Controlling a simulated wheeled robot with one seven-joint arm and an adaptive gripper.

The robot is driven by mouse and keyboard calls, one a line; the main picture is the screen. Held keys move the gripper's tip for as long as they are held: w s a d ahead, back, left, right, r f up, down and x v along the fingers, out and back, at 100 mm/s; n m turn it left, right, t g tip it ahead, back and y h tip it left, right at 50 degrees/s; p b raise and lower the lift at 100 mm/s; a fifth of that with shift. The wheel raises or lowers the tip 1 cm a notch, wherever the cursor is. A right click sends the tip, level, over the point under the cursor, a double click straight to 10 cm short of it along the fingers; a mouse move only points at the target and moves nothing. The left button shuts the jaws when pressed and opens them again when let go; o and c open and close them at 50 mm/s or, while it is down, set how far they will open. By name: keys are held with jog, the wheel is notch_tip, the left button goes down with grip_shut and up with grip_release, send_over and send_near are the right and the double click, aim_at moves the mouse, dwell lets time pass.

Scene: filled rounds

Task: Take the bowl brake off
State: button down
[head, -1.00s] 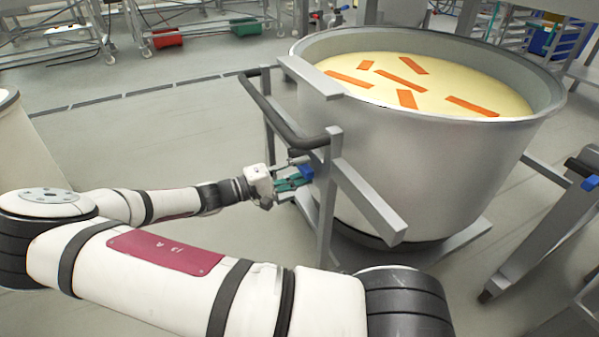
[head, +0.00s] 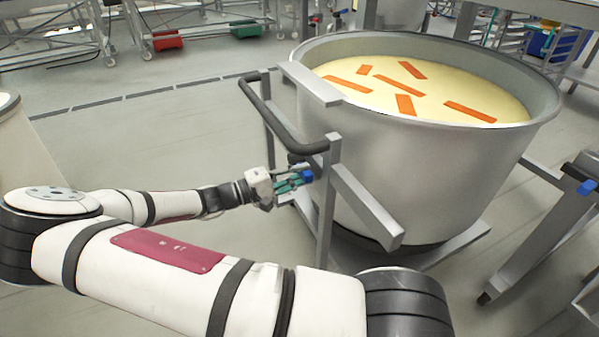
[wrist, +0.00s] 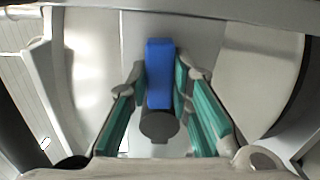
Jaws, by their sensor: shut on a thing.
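The large steel bowl (head: 440,165) stands in a grey wheeled frame with a black push handle (head: 285,125). My gripper (head: 300,179) is beside the frame's upright, low on the bowl's left side. Its teal fingers are shut on a blue brake lever (head: 308,175). In the wrist view the blue lever (wrist: 159,72) lies between the two teal fingers of my gripper (wrist: 163,95), with a dark round end below it. How the lever joins the frame is not clear.
The bowl holds pale yellow contents with several orange strips (head: 405,104). The floor at left is clear.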

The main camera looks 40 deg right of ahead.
aim_at(295, 157)
jog(key=r+n+p, duration=0.1)
jog(key=n+p, duration=0.1)
jog(key=p, duration=0.1)
jog(key=shift+r, duration=0.25)
jog(key=n+p, duration=0.1)
jog(key=r+n+p, duration=0.1)
jog(key=n, duration=0.1)
jog(key=shift+w+d, duration=0.1)
jog(key=shift+w, duration=0.2)
jog(key=n+p, duration=0.1)
jog(key=w+r+n+p, duration=0.1)
jog(key=n, duration=0.1)
jog(key=n+p, duration=0.1)
jog(key=shift+w+d+r, duration=0.2)
jog(key=shift+w+r, duration=0.05)
jog(key=shift+w+d+r+n, duration=0.15)
jog(key=shift+w+n, duration=0.4)
jog(key=shift+n, duration=0.8)
jog(key=shift+w+d+r+n, duration=0.15)
jog(key=shift+w+n, duration=0.35)
jog(key=shift+n, duration=0.8)
jog(key=shift+w+d+r+n, duration=0.15)
jog(key=shift+w+n, duration=0.4)
jog(key=shift+n, duration=0.8)
jog(key=c, duration=1.4)
grip_release()
jog(key=shift+c, duration=0.2)
